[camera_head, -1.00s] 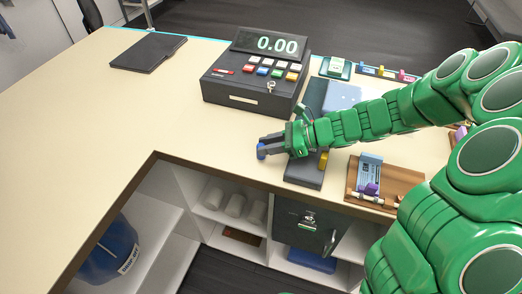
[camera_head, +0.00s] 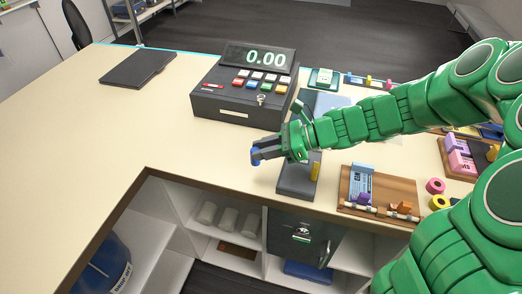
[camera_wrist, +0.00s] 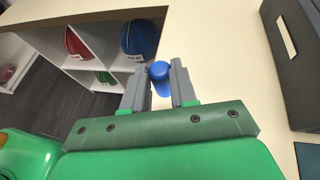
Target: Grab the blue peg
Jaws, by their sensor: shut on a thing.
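The blue peg (camera_wrist: 160,79) is a small rounded cylinder. It sits between the two grey fingers of my gripper (camera_wrist: 161,88) in the wrist view, and the fingers are shut on it. In the head view, the peg (camera_head: 255,158) shows as a blue end at the tips of my gripper (camera_head: 261,152). My gripper is over the counter, just left of a dark grey stand with a yellow piece on it. Most of the peg's length is hidden by the fingers in the head view.
A cash register (camera_head: 243,92) stands behind my gripper. The dark grey stand (camera_head: 296,184) is close on the right, and a wooden tray (camera_head: 400,216) lies further right. A dark flat folder (camera_head: 138,67) lies at the back left. The counter (camera_head: 150,125) is clear at the left.

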